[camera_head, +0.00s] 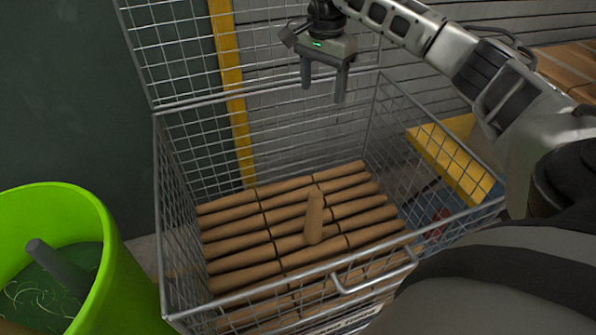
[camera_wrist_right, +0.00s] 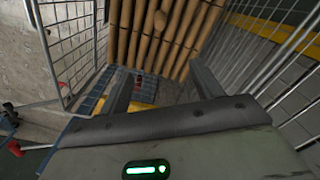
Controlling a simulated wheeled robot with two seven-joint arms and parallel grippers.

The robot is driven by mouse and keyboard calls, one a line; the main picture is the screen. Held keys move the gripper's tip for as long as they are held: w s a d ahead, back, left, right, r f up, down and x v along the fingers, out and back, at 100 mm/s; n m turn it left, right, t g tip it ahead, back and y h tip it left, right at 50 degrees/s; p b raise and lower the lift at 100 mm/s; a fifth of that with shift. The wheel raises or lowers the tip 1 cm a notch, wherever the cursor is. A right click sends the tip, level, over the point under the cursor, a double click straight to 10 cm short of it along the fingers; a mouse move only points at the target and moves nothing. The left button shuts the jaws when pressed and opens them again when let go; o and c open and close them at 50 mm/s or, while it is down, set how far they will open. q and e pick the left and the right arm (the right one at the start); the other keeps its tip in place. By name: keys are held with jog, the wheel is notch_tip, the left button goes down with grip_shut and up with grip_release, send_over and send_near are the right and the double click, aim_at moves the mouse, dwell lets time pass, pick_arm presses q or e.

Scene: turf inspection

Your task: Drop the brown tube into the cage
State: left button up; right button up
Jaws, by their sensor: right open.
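The wire cage (camera_head: 160,185) stands in the middle of the head view, its top open. A brown tube (camera_head: 314,217) is inside it, nearly upright over rows of lying brown tubes (camera_head: 235,235). I cannot tell whether it touches them or is in the air. In the right wrist view a round tube end (camera_wrist_right: 160,20) shows over the rows. My right gripper (camera_head: 323,92) is above the back of the cage, fingers pointing down, open and empty. Its two fingers also show apart in the wrist view (camera_wrist_right: 163,88). My left gripper is not in view.
A bright green bin (camera_head: 125,275) with a dark grey tube (camera_head: 58,268) in it stands left of the cage. A raised mesh panel (camera_head: 175,50) rises behind the cage. A yellow post (camera_head: 232,85) and a slatted wall are at the back.

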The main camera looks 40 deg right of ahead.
pick_arm(q)
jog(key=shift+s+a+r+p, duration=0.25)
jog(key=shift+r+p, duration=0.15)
jog(key=shift+p, duration=0.85)
pick_arm(e)
notch_tip(320, 180, up, 14)
jog(key=shift+f, duration=0.15)
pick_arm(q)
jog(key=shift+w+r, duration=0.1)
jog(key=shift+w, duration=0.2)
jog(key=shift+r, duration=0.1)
pick_arm(e)
jog(key=shift+s+f, duration=0.1)
